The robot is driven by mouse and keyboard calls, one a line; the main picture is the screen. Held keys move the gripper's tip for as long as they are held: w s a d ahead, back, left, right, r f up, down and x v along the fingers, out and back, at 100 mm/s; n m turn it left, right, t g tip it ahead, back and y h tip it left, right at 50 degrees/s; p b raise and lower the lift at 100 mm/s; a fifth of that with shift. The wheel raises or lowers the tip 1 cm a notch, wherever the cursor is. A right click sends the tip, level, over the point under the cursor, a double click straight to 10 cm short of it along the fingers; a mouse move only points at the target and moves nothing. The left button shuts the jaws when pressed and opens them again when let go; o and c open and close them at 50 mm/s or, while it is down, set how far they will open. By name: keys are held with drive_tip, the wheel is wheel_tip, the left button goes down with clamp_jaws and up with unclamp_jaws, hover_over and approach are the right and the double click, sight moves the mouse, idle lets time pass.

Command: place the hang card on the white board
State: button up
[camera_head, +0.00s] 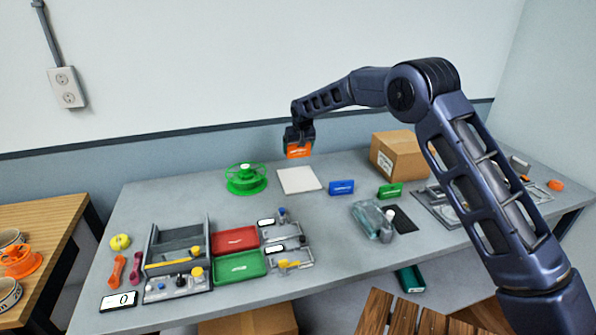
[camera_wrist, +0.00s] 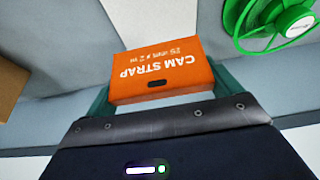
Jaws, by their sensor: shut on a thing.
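The hang card is an orange card printed "CAM STRAP" (camera_wrist: 155,72), with a small dark slot near its edge. In the head view the orange card (camera_head: 299,152) hangs below my gripper (camera_head: 299,141), above the back of the grey table. My gripper, in the wrist view (camera_wrist: 160,92), is shut on the card, with a green finger at each side. The white board (camera_head: 298,180) lies flat on the table below the card. In the wrist view part of the white board (camera_wrist: 142,22) shows beyond the card, which hides the rest.
A green spool (camera_head: 246,179) stands left of the board. A blue box (camera_head: 341,187), a green box (camera_head: 390,191) and a cardboard box (camera_head: 399,156) are to the right. Red (camera_head: 236,241) and green trays (camera_head: 239,267) lie in front. The board's top looks bare.

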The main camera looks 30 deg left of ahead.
wheel_tip(320, 180, down, 11)
drive_tip(key=shift+r, duration=0.1)
idle(0.5)
drive_tip(key=shift+f, duration=0.2)
drive_tip(key=o, duration=0.7)
drive_tip(key=shift+r, duration=0.1)
drive_tip(key=v, duration=1.2)
